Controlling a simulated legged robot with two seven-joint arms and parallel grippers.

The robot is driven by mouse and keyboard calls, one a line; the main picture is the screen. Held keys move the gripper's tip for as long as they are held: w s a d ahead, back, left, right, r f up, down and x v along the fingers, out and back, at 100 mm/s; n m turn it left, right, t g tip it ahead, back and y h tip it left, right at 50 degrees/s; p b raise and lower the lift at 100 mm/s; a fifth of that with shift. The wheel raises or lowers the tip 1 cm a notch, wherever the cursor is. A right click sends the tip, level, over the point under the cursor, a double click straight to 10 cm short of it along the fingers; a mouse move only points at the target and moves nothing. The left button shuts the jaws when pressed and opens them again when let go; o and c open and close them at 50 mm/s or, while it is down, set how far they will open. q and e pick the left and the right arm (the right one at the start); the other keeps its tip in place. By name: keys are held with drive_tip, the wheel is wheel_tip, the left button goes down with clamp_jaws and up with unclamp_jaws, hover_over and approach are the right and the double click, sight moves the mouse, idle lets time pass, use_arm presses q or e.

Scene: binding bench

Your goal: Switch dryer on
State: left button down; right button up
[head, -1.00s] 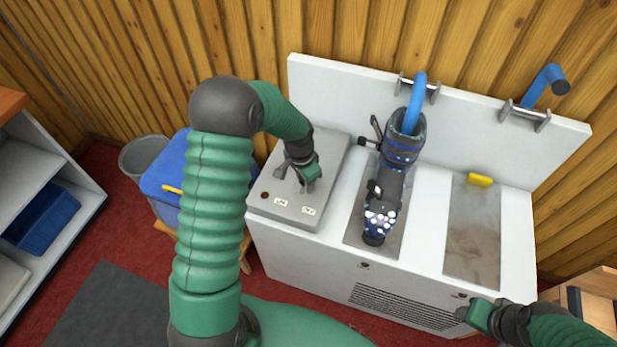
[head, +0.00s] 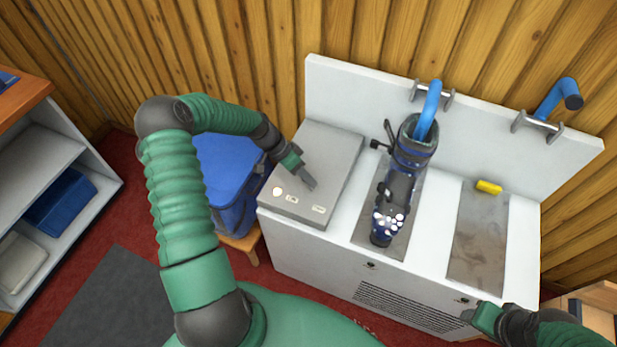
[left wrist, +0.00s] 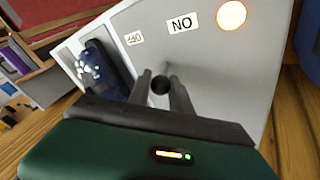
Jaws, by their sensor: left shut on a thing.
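The dryer is a white cabinet (head: 335,255) with a back panel, blue pipes and a grey control box (head: 335,150) on its left. The box carries ON and OFF labels, and its round lamp (head: 277,191) glows. The lit lamp also shows in the left wrist view (left wrist: 231,15), beside the ON label (left wrist: 182,24). My left gripper (head: 309,184) is at the box top, its fingers shut on a small dark switch knob (left wrist: 160,85). The knob is hidden in the head view. My right gripper (head: 482,317) is by the cabinet's front right; its fingers are unclear.
A dark blue boot (head: 398,178) stands on the dryer with a blue pipe (head: 427,108) at its top.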

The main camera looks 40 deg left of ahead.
use_arm(q)
drive_tip(key=shift+s+a+f, duration=0.1)
drive_tip(key=shift+s+f, duration=0.05)
drive_tip(key=c, duration=1.4)
unclamp_jaws()
drive_tip(key=shift+o, duration=1.1)
drive_tip(key=shift+a, duration=0.15)
drive_tip(key=v, duration=1.6)
drive_tip(key=shift+a+r, duration=0.25)
drive_tip(key=shift+a, duration=0.05)
